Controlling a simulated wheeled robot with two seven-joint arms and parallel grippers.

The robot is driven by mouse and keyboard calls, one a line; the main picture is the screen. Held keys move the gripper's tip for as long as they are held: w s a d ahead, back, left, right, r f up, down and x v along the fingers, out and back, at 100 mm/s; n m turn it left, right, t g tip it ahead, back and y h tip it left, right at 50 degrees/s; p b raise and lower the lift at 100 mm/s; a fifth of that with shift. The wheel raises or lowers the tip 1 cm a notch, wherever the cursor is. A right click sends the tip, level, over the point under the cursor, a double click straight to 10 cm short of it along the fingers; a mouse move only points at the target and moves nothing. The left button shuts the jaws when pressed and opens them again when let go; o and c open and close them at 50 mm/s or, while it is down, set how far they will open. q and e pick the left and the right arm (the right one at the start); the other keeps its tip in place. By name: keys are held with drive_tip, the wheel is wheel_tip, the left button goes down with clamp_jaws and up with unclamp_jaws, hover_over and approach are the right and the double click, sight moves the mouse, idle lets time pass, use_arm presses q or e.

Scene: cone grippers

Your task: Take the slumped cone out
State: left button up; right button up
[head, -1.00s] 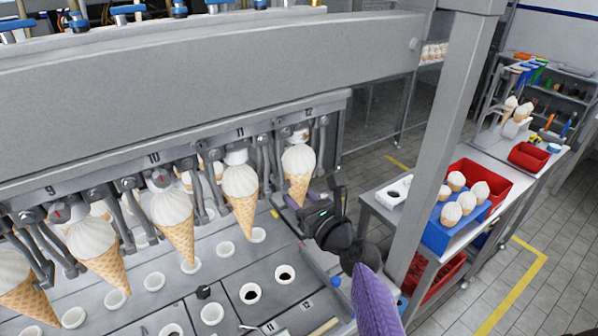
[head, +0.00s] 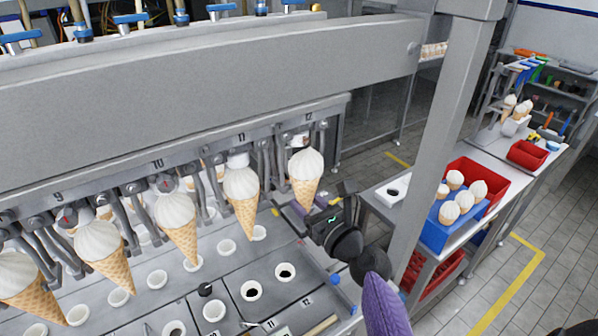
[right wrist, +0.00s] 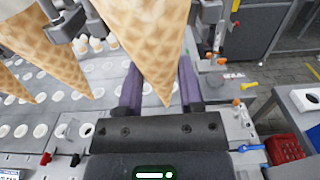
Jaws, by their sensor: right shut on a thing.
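The cone at station 12 (head: 306,172) is a waffle cone with a white swirled top, at the right end of the row in the head view. My right gripper (head: 303,208) is shut on its lower part. In the right wrist view the waffle of this cone (right wrist: 150,50) comes down between the two purple fingers (right wrist: 160,88), and its top is out of frame. The cone stands nearly upright, just in front of the number 12 jaws (head: 318,140). Whether it still touches them I cannot tell. My left gripper is not in view.
Several cones hang in the row to the left, the nearest at station 11 (head: 242,200). A steel post (head: 445,130) stands right of my gripper. A side table bears a blue block with cones (head: 437,236) and a red bin (head: 500,185). White cup rings dot the deck below.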

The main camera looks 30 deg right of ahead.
drive_tip(key=shift+s+d, duration=0.2)
drive_tip(key=shift+s, duration=2.85)
